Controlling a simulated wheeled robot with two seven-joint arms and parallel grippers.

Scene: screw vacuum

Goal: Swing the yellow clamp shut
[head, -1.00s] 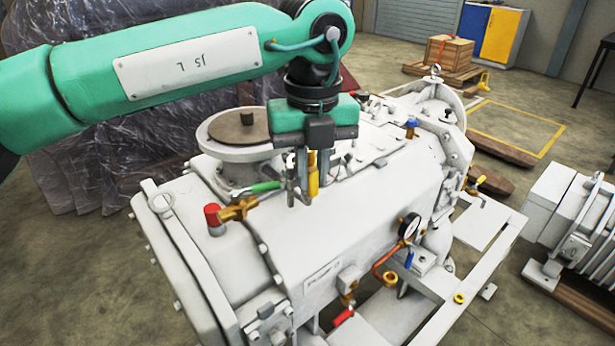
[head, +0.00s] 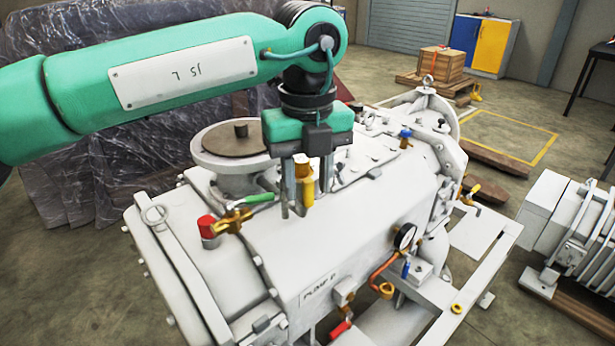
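The yellow clamp (head: 308,191) stands near upright on top of the white pump, below a brass-coloured part (head: 302,165). My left gripper (head: 305,205) points down over it from above. Its grey fingers stand apart on either side of the yellow clamp, with visible room between them. The gripper is open around the clamp, and I cannot tell whether a finger touches it. The fingers and gripper body hide part of the clamp and its base. My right gripper does not show.
A green-handled lever (head: 259,198) and a brass valve with a red cap (head: 207,227) sit close left of the gripper. A round flange (head: 232,140) stands behind. A gauge (head: 404,237) and copper pipe are at the front right.

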